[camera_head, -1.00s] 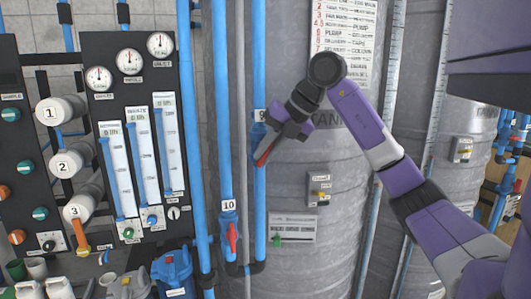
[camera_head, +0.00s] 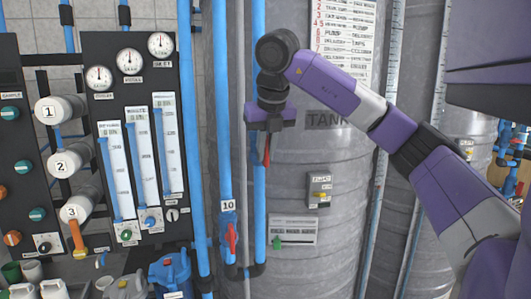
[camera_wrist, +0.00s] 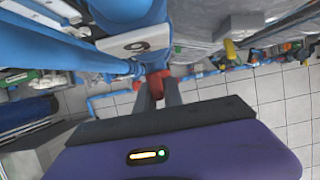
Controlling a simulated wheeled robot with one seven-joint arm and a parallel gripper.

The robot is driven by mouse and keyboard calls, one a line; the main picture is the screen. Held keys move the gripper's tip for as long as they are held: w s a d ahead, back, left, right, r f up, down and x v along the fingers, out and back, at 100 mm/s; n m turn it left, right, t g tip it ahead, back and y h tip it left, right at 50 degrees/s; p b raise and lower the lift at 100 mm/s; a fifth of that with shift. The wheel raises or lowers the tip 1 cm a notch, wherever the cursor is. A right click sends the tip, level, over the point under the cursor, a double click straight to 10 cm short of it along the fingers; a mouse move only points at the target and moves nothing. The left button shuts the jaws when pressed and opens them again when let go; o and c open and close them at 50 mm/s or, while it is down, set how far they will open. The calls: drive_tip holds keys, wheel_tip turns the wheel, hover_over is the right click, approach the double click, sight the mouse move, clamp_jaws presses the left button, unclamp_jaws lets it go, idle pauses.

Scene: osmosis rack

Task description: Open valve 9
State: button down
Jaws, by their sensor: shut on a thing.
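Valve 9 sits on the right-hand blue pipe (camera_head: 260,215), and its body and label are hidden behind my gripper in the head view. Its red handle (camera_head: 267,152) shows below the gripper and hangs nearly straight down along the pipe. My gripper (camera_head: 266,136) is shut on this handle. In the wrist view, the red handle (camera_wrist: 155,82) lies between the two grey fingers of my gripper (camera_wrist: 158,92). A pale label plate (camera_wrist: 136,43) on the blue valve body shows just beyond it, its number hard to read.
Valve 10 (camera_head: 230,238), with a red handle pointing down, sits on the neighbouring blue pipe to the lower left. A large grey tank (camera_head: 320,190) with a small switch box (camera_head: 319,190) stands close behind. A panel of gauges and flow meters (camera_head: 92,150) is at the left.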

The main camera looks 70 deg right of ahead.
sight(267, 142)
drive_tip(key=shift+s+f, duration=0.1)
drive_tip(key=shift+f, duration=0.05)
drive_tip(key=c, duration=1.5)
unclamp_jaws()
drive_tip(key=shift+o, duration=0.2)
drive_tip(key=v, duration=0.8)
drive_tip(key=shift+b, duration=0.4)
